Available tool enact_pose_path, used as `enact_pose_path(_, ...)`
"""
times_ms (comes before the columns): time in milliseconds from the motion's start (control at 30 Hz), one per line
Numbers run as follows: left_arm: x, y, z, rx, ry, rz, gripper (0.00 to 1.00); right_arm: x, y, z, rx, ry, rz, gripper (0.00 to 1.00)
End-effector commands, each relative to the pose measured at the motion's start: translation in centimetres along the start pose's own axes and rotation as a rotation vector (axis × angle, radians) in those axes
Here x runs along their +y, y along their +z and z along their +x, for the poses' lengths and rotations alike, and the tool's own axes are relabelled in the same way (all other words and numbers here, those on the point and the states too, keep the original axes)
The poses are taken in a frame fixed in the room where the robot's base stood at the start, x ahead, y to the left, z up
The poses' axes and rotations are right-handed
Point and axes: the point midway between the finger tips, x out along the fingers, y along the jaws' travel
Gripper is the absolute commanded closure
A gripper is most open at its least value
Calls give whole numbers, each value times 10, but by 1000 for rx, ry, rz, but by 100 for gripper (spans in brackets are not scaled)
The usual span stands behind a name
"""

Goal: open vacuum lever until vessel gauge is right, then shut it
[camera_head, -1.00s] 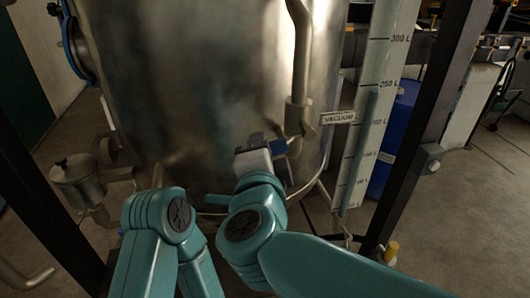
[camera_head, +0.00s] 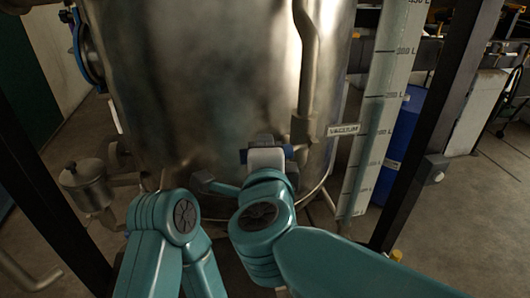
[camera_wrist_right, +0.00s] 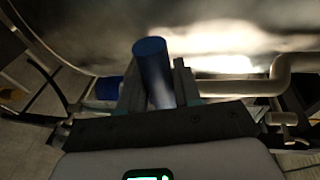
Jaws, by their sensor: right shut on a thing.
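My right gripper (camera_head: 267,150) is in front of the steel vessel (camera_head: 200,80), just below and left of the vacuum label (camera_head: 343,130). It is shut on the blue lever handle (camera_wrist_right: 153,72), which shows between its two fingers in the wrist view. In the head view, blue ends of the handle (camera_head: 289,151) stick out beside the gripper. The marked sight gauge (camera_head: 390,75) stands right of the vessel. Its darker column seems to reach near the 250 L mark, but the exact level is hard to read.
A vertical pipe (camera_head: 308,70) runs down the vessel just above the lever. Dark frame posts (camera_head: 440,110) flank the vessel. A blue drum (camera_head: 403,130) stands behind the gauge. A small metal pot (camera_head: 85,185) is at the left. Open floor (camera_head: 480,220) lies right.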

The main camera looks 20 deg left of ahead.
Motion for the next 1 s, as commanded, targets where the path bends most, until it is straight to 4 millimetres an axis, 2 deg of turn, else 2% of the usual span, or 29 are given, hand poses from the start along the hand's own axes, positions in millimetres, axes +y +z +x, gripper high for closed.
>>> enact_pose_path(33,0,0,0,0,0,0,100,-4,-1,-1,3,-7,7,61)
enact_pose_path(67,0,0,0,0,0,0,100,-4,-1,-1,2,-7,6,51)
enact_pose_path(100,0,0,0,0,0,0,100,-4,-1,-1,2,-7,6,47)
enact_pose_path(367,0,0,0,0,0,0,100,-2,0,-1,1,-4,2,47)
enact_pose_path(467,-1,0,2,0,0,0,100,-1,0,-7,0,-4,2,47)
enact_pose_path(567,-2,0,5,0,0,0,100,-1,0,-24,-1,-6,2,47)
enact_pose_path(900,-5,0,14,0,0,0,100,-1,0,-113,-3,-8,4,47)
enact_pose_path(1000,-6,0,16,0,0,0,100,-2,-1,-135,-2,-8,5,47)
